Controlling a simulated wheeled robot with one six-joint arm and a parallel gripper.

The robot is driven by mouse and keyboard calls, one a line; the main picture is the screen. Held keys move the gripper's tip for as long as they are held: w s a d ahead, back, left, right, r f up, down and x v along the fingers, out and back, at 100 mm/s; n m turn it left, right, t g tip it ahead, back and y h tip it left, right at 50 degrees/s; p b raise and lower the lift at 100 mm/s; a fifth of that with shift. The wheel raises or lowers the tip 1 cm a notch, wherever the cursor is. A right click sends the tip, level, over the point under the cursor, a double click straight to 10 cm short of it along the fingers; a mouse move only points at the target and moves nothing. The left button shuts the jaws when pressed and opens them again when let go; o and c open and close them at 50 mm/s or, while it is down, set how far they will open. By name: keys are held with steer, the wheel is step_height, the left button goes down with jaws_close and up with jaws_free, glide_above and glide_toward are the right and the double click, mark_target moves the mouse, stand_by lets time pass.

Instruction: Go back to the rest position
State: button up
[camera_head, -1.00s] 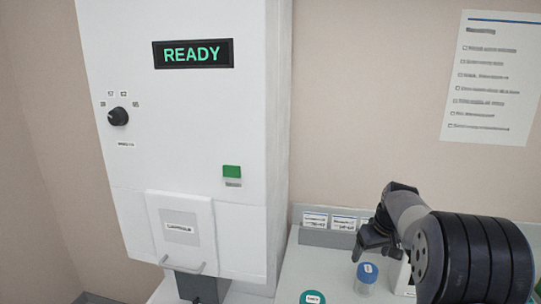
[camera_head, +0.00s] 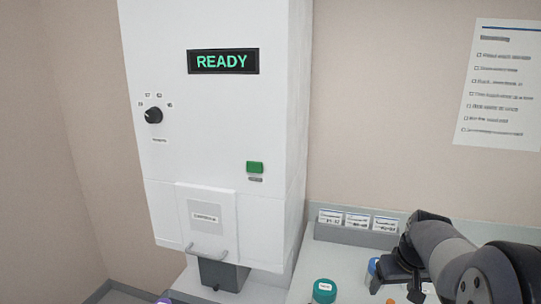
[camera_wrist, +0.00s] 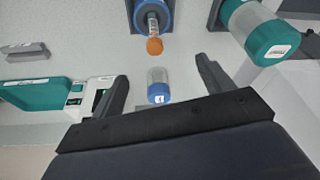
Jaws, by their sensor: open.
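My gripper (camera_head: 398,276) is at the lower right in the head view, with my arm behind it. In the wrist view its two fingers (camera_wrist: 163,84) are spread apart. A clear blue-capped container (camera_wrist: 158,84) appears between them in that picture, apart from both fingers; I cannot tell its depth. A blue-capped container also shows beside my gripper in the head view (camera_head: 373,267), partly hidden. I see nothing held.
A white machine (camera_head: 222,120) with a green READY display stands at the back left. A teal-lidded jar (camera_head: 324,291) is on the bench left of my gripper. Labelled holders (camera_head: 357,221) line the bench's back. The wrist view shows an orange-tipped item (camera_wrist: 154,46) and a teal-and-white device (camera_wrist: 45,95).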

mark_target(390, 300)
steer(key=shift+b+x, duration=0.3)
steer(key=shift+x, duration=0.55)
steer(key=shift+s+f+b, duration=0.2)
steer(key=shift+f+b, duration=0.3)
steer(key=shift+f, duration=0.2)
steer(key=shift+s, duration=0.1)
